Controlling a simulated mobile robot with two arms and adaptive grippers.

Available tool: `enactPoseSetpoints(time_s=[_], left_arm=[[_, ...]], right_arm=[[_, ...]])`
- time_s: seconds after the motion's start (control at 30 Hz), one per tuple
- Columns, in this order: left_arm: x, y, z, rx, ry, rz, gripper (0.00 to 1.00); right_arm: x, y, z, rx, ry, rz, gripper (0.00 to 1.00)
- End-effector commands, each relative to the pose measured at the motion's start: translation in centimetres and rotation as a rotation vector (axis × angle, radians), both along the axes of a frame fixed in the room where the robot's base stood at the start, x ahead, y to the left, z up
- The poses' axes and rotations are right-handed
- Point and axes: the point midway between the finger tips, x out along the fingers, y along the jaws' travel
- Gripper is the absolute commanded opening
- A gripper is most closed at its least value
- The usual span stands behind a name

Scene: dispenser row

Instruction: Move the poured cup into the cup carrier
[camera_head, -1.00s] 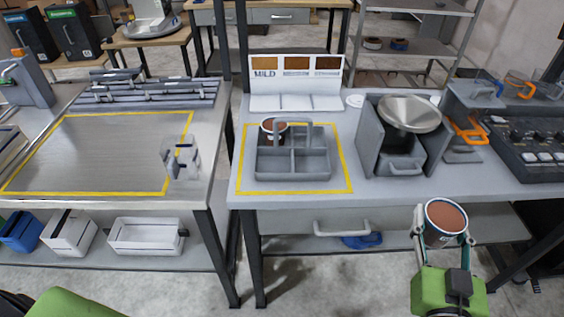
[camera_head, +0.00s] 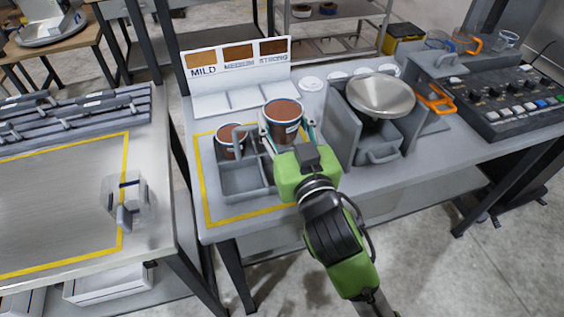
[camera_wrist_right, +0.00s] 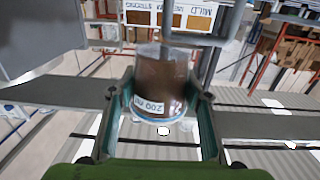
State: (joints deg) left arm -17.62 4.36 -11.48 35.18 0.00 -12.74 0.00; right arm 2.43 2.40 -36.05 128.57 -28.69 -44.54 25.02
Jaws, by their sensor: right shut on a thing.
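A clear cup of brown liquid (camera_head: 283,130) is held upright between the fingers of my right gripper (camera_head: 287,136). The same cup shows in the right wrist view (camera_wrist_right: 160,85), with a "200" label and the fingers on both sides. The grey cup carrier (camera_head: 243,193) stands on the bench inside a yellow outline. A second brown-filled cup (camera_head: 229,138) sits in its back left compartment. The held cup appears above the carrier's back right part. My gripper hides the carrier's right side, so I cannot tell the cup's height over it. My left gripper is out of view.
A board marked MILD, MEDIUM and STRONG (camera_head: 238,60) stands behind the carrier. A grey dispenser with a metal bowl (camera_head: 380,95) stands close on the right. A control panel (camera_head: 510,100) is further right. A gap separates the left table (camera_head: 60,200) from this bench.

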Motion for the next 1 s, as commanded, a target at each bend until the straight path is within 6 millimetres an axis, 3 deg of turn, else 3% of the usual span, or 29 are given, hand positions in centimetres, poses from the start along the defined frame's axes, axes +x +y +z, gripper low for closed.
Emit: enactPoseSetpoints(time_s=[0.1, 0.3, 0.5, 0.7, 1.0], left_arm=[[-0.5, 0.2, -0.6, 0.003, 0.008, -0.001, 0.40], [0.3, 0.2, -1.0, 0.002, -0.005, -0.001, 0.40], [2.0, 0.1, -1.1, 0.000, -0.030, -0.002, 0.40], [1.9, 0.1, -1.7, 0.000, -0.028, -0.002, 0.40], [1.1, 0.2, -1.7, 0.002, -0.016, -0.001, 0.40]], right_arm=[[0.0, 0.0, -3.6, -0.003, 0.004, -0.001, 0.17], [0.0, 0.0, -7.5, 0.001, 0.000, 0.000, 0.17], [0.0, 0.0, -9.2, 0.002, -0.003, -0.001, 0.17], [0.0, 0.0, -12.0, 0.002, -0.002, -0.001, 0.17], [0.0, 0.0, -12.4, 0.002, -0.005, 0.000, 0.17]])
